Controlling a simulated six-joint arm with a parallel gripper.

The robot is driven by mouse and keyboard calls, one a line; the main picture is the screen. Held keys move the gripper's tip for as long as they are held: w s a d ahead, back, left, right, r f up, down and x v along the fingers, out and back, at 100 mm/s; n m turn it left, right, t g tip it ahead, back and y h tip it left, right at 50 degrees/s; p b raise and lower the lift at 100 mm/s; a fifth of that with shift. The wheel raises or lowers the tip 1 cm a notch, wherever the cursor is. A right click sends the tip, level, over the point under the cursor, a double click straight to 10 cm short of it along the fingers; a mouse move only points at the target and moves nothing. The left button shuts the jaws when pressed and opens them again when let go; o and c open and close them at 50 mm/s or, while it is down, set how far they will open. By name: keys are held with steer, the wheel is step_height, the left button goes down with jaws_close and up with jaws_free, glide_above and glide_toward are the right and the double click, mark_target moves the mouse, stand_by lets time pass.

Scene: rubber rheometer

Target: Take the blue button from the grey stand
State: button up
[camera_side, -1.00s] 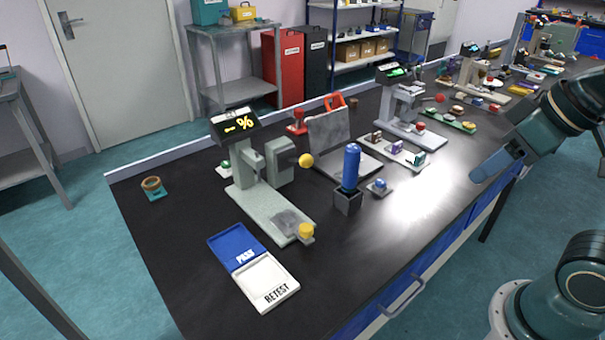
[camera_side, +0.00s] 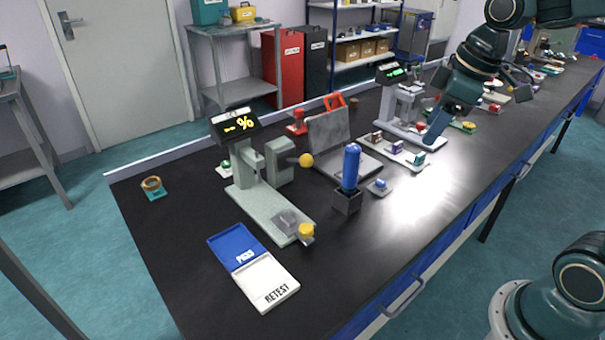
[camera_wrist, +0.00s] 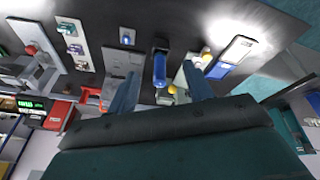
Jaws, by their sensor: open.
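The blue button (camera_side: 379,183) sits on a small grey stand (camera_side: 374,190) on the black bench, just right of an upright blue cylinder (camera_side: 351,168) in a dark square holder (camera_side: 347,203). In the wrist view, what looks like the same button (camera_wrist: 127,38) shows near the top, left of the blue cylinder (camera_wrist: 160,66). My gripper (camera_side: 431,138) is above the bench, higher than the button and to its right in the side view. Its two fingers (camera_wrist: 161,92) are apart with nothing visible between them.
A grey-green tester (camera_side: 255,200) with yellow knobs stands left of the cylinder. A white strip of small samples (camera_side: 398,150) lies behind the button. The bench front of the button is clear.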

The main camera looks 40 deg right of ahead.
steer(key=w+d+f+n+g, duration=0.1)
steer(key=w+d+f+n, duration=0.25)
steer(key=w+d, duration=0.3)
steer(key=n+y, duration=0.2)
steer(key=n, duration=0.1)
glide_toward(381, 181)
steer(key=shift+w+a+f+m+g, duration=0.15)
steer(key=shift+w+f+g, duration=0.05)
steer(key=shift+f, duration=0.4)
steer(key=shift+w+a+f+m+g, duration=0.1)
steer(key=shift+w+f+g, duration=0.1)
steer(key=shift+f, duration=0.4)
steer(key=shift+x, duration=2.55)
steer(key=shift+w, duration=0.1)
steer(key=c, duration=1)
